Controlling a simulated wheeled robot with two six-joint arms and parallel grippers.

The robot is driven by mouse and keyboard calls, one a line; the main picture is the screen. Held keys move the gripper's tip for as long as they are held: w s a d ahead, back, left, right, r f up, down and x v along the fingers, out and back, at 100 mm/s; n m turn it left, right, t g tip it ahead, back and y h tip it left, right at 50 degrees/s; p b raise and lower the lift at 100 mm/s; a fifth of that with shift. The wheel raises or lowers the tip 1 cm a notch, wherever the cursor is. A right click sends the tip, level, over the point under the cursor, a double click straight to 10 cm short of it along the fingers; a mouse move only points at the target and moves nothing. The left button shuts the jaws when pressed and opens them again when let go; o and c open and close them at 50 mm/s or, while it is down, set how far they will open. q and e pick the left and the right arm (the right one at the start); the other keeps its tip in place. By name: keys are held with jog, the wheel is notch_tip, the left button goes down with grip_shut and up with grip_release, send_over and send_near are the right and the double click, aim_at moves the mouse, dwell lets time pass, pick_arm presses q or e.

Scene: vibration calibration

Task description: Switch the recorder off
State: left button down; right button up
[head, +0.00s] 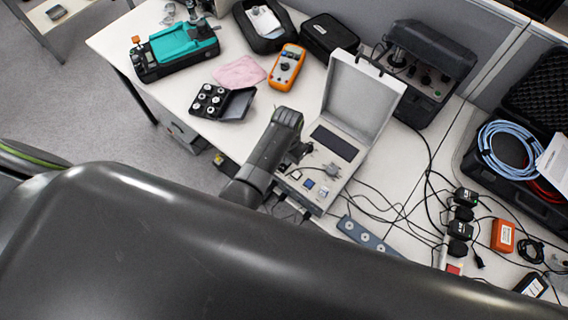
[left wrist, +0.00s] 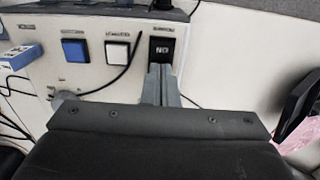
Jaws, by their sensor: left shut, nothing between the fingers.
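The recorder (head: 338,112) is a light grey case with its lid open, standing on the table in the middle of the head view. Its panel has a dark screen (head: 334,142) and small buttons. In the left wrist view the panel shows a blue button (left wrist: 75,50), a white button (left wrist: 117,51) and a black switch (left wrist: 161,47) with white lettering. My left gripper (left wrist: 160,72) is shut and empty, its fingertips just at the lower edge of the black switch. I cannot tell whether they touch it. The left gripper also shows beside the recorder in the head view (head: 298,154).
Cables (head: 400,205) and black adapters (head: 461,212) lie right of the recorder. A dark instrument case (head: 436,75) stands behind it. An orange multimeter (head: 287,67), pink cloth (head: 239,72) and black box of round parts (head: 236,104) lie to the left.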

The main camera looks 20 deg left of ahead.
pick_arm(q)
jog(key=shift+r+p, duration=1.3)
jog(key=shift+p, duration=0.05)
jog(key=shift+r, duration=0.15)
notch_tip(320, 180, up, 4)
jog(key=shift+r, duration=0.1)
jog(key=shift+s, duration=0.1)
